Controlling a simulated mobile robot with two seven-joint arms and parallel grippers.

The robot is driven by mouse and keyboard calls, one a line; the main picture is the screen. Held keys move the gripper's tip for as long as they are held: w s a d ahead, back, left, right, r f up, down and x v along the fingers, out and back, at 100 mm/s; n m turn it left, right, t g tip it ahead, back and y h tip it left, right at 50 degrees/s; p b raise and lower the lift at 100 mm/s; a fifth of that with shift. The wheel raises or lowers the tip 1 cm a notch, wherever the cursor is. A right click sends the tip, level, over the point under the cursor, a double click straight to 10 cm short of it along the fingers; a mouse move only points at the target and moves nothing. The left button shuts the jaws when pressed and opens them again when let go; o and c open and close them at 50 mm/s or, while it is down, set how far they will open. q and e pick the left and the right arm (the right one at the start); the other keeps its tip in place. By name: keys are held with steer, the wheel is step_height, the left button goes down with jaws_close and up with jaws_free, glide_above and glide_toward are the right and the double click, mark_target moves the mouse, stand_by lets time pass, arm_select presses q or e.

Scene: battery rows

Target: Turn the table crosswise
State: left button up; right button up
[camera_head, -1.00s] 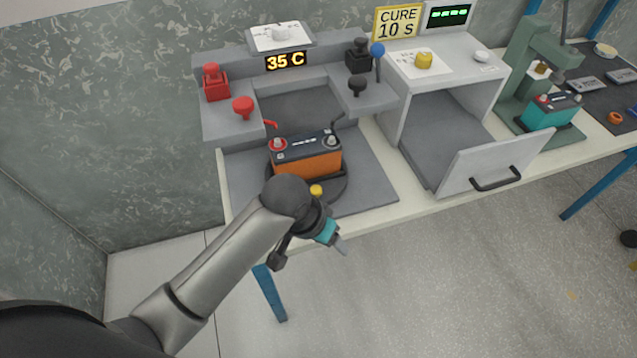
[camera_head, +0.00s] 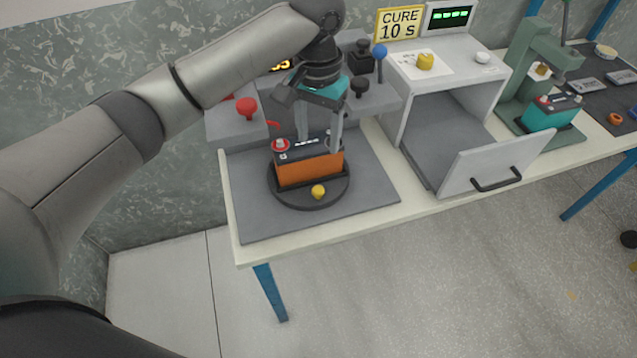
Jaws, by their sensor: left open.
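The round black turntable (camera_head: 310,199) sits on a grey mat with a yellow knob (camera_head: 318,191) on its front rim. An orange battery (camera_head: 310,168) with a dark top stands upright on it, its long side running roughly left to right. The battery has a red-ringed terminal (camera_head: 281,145) at the left. My left gripper (camera_head: 320,138) points down over the battery, open, its two fingers at the battery's top. Whether they touch it I cannot tell. The gripper hides part of the battery's top and its right terminal. My right gripper is not in view.
The grey fixture behind carries a red knob (camera_head: 246,107), black clamps and a blue-balled lever (camera_head: 379,51). To the right stands a cure box with its door (camera_head: 497,164) hanging open. Further right is a green press (camera_head: 535,75) with a teal battery (camera_head: 552,112).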

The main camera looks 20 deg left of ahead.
mark_target(318, 189)
arm_select(q)
step_height(318, 189, down, 15)
steer(key=b, duration=0.3)
steer(key=shift+f, duration=0.1)
jaws_close()
stand_by(0.5)
stand_by(1.0)
